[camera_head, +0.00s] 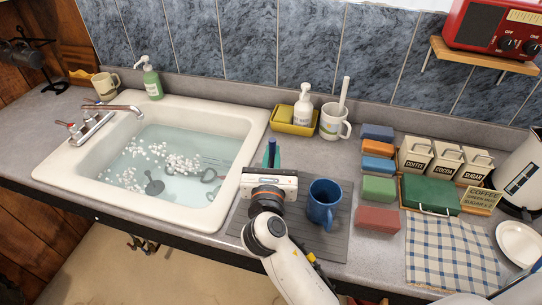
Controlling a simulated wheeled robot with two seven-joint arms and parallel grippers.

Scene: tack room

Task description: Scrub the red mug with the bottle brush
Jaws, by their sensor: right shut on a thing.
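My right gripper (271,166) is over the left part of a grey mat (338,245), right of the sink. It is shut on a slim dark blue and teal thing (271,150), mostly hidden behind the gripper; I cannot tell whether this is the bottle brush. A blue mug (323,203) stands upright on the mat, just right of my gripper. I see no red mug. A white mug (333,123) at the back has a white handle (344,92) standing up in it. My left gripper is not in view.
The white sink (63,172) holds water, foam and dark utensils. A yellow tray (284,127) with a soap pump (303,103) stands at the back. Right of the mat are several coloured blocks (378,189), canisters (446,160), a green box (430,193) and a checked cloth (450,260).

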